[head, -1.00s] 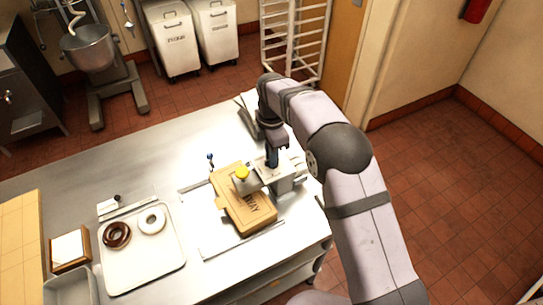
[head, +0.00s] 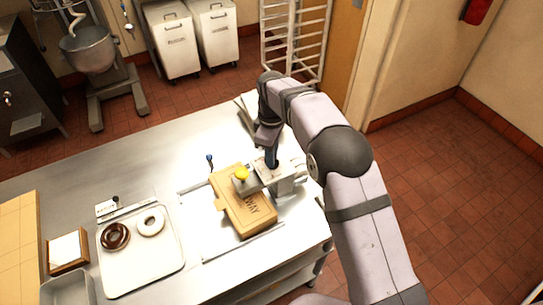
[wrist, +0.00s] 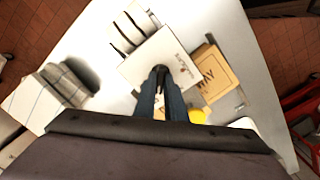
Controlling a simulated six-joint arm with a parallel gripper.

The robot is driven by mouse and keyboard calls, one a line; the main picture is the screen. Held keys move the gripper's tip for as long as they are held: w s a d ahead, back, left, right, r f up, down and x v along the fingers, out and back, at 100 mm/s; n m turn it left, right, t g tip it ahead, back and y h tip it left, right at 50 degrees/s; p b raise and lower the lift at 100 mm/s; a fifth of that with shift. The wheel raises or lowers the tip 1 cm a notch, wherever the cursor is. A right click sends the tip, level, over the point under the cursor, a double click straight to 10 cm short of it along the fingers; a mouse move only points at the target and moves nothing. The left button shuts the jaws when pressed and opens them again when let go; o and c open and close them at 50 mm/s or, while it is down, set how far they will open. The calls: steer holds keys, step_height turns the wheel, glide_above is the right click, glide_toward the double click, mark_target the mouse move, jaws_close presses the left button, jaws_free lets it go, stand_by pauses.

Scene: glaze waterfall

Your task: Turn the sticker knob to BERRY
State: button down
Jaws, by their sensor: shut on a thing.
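The sticker machine (head: 285,186) stands at the right of the steel table, with a pale top plate (wrist: 140,72) that carries small print too blurred to read. In the wrist view, a small dark knob (wrist: 160,69) sits on that plate between my fingertips. My gripper (head: 271,164) points down onto the plate and is shut on the knob; its blue fingers (wrist: 160,88) also show in the wrist view. The fingers hide most of the knob, so I cannot tell which word it points to. A yellow button (head: 241,173) sits at the machine's left, over the box.
A brown cardboard box (head: 247,210), lettered "WAY" in part, lies under the machine's left arm. A tray (head: 150,270) with a dark-glazed doughnut (head: 115,236) and a white one (head: 151,222) is at left. A small blue-topped lever (head: 210,158) stands behind the box.

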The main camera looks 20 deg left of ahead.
steer(key=shift+m, duration=0.3)
steer(key=shift+w, duration=0.1)
steer(key=c, duration=1.8)
jaws_free()
steer(key=shift+r, duration=0.15)
steer(key=shift+r+b, duration=1.45)
steer(key=shift+r, duration=2.15)
